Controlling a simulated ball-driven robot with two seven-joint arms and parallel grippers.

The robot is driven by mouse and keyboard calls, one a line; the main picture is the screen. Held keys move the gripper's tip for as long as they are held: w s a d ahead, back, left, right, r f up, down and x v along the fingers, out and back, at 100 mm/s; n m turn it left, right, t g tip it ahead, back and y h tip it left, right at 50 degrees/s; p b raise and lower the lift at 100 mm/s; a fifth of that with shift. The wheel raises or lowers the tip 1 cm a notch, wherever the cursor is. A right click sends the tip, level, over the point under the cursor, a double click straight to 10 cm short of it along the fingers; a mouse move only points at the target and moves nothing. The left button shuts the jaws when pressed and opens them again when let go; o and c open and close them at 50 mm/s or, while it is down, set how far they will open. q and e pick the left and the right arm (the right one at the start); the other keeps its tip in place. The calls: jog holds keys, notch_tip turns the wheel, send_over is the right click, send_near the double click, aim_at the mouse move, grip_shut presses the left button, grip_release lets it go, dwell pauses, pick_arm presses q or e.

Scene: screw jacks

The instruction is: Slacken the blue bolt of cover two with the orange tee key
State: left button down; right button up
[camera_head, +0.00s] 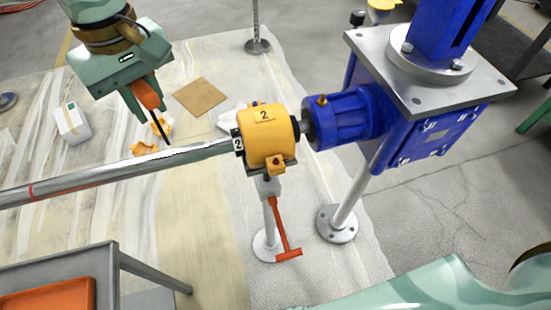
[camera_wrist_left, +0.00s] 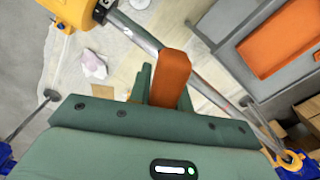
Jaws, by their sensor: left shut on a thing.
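Cover two, a yellow housing marked "2" (camera_head: 265,135), sits around the shaft line in the middle of the head view; its edge shows in the left wrist view (camera_wrist_left: 72,12). A small yellow-orange block (camera_head: 276,165) is on its lower front. A thin dark shank points down from the handle. The handle also shows between the fingers in the left wrist view (camera_wrist_left: 170,78). My right gripper is out of view.
A long steel shaft (camera_head: 120,170) runs left from the cover, below my left gripper. A blue gearbox (camera_head: 425,135) stands at right. A red tee-shaped bar (camera_head: 283,235) hangs by the support post. A grey cart with an orange tray (camera_head: 50,295) is at lower left.

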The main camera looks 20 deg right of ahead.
pick_arm(q)
jog(key=s+a+f+m, duration=0.2)
jog(key=s+a+f, duration=0.1)
jog(key=a, duration=0.3)
jog(key=s+a+f+m, duration=0.3)
jog(key=s+a, duration=0.2)
jog(key=a, duration=0.1)
jog(key=shift+a+f, duration=0.15)
jog(key=shift+f, duration=0.15)
jog(key=shift+s, duration=0.1)
dwell(0.3)
